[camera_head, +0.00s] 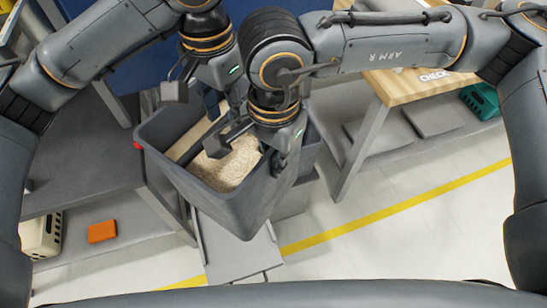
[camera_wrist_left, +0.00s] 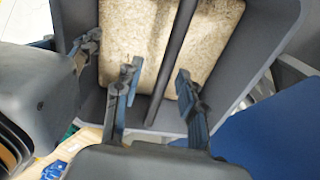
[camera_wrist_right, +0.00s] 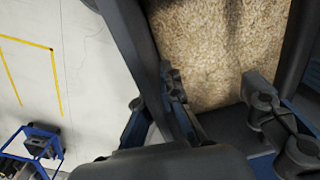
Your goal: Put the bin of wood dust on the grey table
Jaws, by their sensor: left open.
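The dark grey bin (camera_head: 225,205) holds pale wood dust (camera_head: 228,165) and stands tilted in the head view, beside the grey table (camera_head: 75,165). A dark bar crosses the opening above the dust. My right gripper (camera_head: 262,140) is at the bin's right-hand wall; in the right wrist view its fingers (camera_wrist_right: 153,105) are close together on either side of the wall. My left gripper (camera_head: 190,95) is at the bin's far side. In the left wrist view its fingers (camera_wrist_left: 158,95) are apart, at the rim, with nothing clamped between them. The bin's underside is hidden.
A wood-topped table (camera_head: 420,85) stands at the right, with a green crate (camera_head: 481,101) beneath. An orange block (camera_head: 102,231) and a beige crate (camera_head: 40,236) are below the grey table. A grey plate (camera_head: 235,258) lies under the bin. Floor at the right is clear.

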